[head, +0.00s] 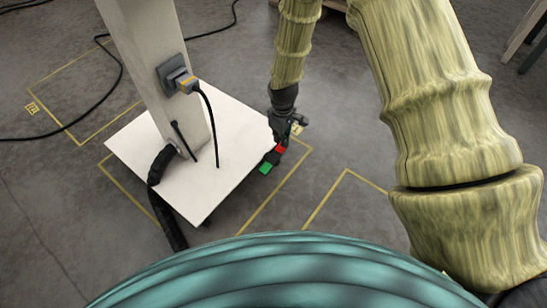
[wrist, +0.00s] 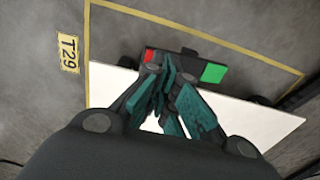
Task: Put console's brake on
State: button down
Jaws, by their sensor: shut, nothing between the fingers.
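The console is a pale column (head: 160,70) on a white base plate (head: 190,195), standing on the floor at left in the head view. A dark brake pedal with a red end and a green end sticks out from the plate's right edge. The red end (head: 280,149) and green end (head: 265,168) also show in the wrist view, red (wrist: 149,56) at left and green (wrist: 213,73) at right. My gripper (head: 281,139) is shut and empty, close over the pedal near its red end. In the wrist view its teal fingertips (wrist: 172,72) hide the pedal's middle; contact cannot be told.
A grey plug (head: 178,78) with a black cable is on the column. A thick black hose (head: 165,195) hangs over the plate's left side. Yellow lines (head: 280,190) mark the floor, with a T29 label (wrist: 68,53). Open floor lies right of the plate.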

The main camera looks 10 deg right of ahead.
aim_at(281, 148)
jog(key=shift+f, duration=2.15)
dwell(1.8)
jog(key=shift+r, duration=0.15)
jog(key=shift+r+p, duration=3.45)
jog(key=shift+p, duration=0.05)
jog(key=shift+f, duration=0.1)
